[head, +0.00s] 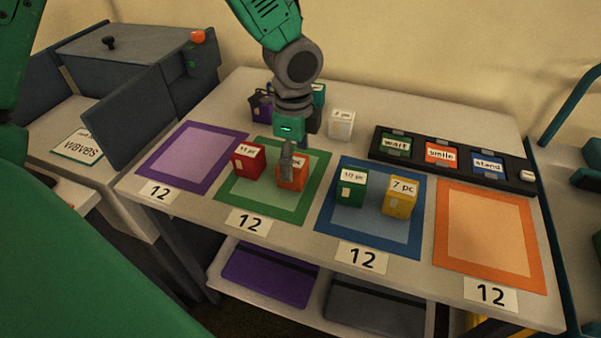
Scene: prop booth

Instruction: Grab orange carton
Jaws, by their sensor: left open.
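The orange carton (297,180) stands on the green-bordered mat (259,207), right of a red carton (248,161). My left gripper (287,160) reaches down from the top of the head view and is open. A finger overlaps the upper part of the orange carton in the picture and partly hides it. I cannot tell whether they touch. My right gripper is not in view.
A green carton (351,188) and a yellow carton (400,197) stand on the blue mat (374,238). A white carton (341,124) and a purple carton (262,107) stand behind. The purple mat (187,156) and orange mat (489,234) are empty. A black word tray (460,173) lies at back right.

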